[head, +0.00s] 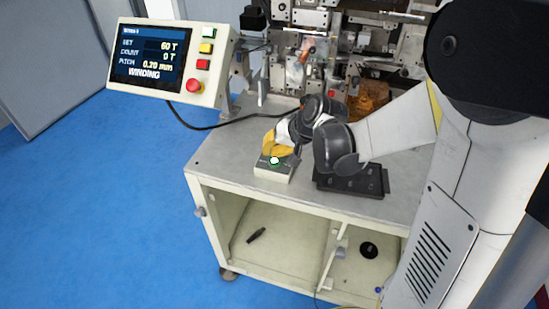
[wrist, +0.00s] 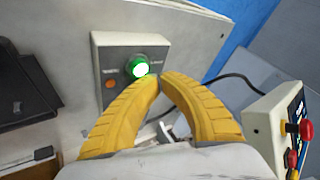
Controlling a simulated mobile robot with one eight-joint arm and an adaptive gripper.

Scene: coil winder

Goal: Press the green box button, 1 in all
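The green box button (wrist: 138,68) sits on a small pale box (wrist: 103,60) and glows, with a bright white middle. In the head view the box (head: 272,173) stands at the front edge of the bench, and the button (head: 274,160) shows at its top. My gripper (wrist: 161,77) has two yellow fingers with their tips together and nothing between them. In the wrist view the tips lie just right of and below the button and overlap its edge. I cannot tell whether they touch it. In the head view my gripper (head: 276,146) is over the box.
The control panel (head: 210,95) at the left has red and yellow buttons, a red mushroom button (head: 194,86) and a screen (head: 148,60) reading "WINDING", count 0 T. A dark tray (head: 368,183) lies right of the box. The winding machine (head: 345,45) stands behind. A cable (head: 225,126) crosses the bench.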

